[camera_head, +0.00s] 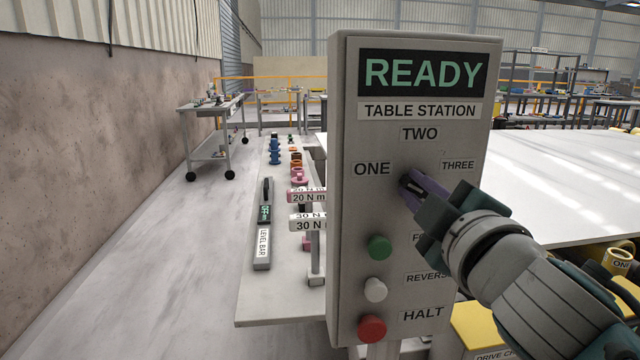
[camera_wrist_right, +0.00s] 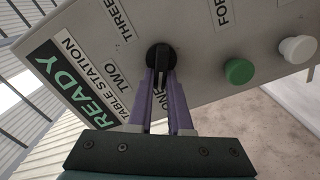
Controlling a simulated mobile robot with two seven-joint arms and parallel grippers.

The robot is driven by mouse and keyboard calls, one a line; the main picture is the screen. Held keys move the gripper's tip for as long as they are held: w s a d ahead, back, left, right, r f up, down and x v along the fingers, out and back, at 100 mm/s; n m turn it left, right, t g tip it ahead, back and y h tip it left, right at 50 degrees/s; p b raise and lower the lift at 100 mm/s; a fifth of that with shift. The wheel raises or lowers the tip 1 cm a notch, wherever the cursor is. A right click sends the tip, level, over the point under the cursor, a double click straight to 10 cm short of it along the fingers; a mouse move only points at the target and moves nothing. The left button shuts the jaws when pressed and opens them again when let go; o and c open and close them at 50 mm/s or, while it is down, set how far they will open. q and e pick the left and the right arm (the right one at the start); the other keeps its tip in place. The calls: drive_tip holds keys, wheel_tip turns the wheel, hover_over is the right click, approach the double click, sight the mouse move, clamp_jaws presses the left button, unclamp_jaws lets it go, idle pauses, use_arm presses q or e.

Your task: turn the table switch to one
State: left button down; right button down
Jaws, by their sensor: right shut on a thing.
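The table switch is a black round knob (camera_head: 405,181) on the front of the grey TABLE STATION panel (camera_head: 350,250). The labels ONE (camera_head: 371,169), TWO (camera_head: 419,134) and THREE (camera_head: 458,165) stand around it. My right gripper (camera_head: 415,187) reaches in from the lower right, its purple fingers shut on the knob. In the right wrist view, the fingers (camera_wrist_right: 161,84) clasp the black grip of the knob (camera_wrist_right: 160,55) and partly cover the ONE label. My left gripper is not in view.
Below the switch are a green button (camera_head: 379,247), a white button (camera_head: 375,290) and a red button (camera_head: 371,328). A READY display (camera_head: 423,73) tops the panel. A narrow table (camera_head: 255,300) with tools stands left; a wide white table (camera_head: 560,180) lies right.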

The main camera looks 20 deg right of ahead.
idle(0.4)
drive_tip(key=c, duration=0.8)
unclamp_jaws()
drive_tip(key=shift+c, duration=0.2)
drive_tip(key=shift+s, duration=0.1)
drive_tip(key=b+v, duration=0.1)
drive_tip(key=v, duration=0.8)
drive_tip(key=shift+s, duration=0.4)
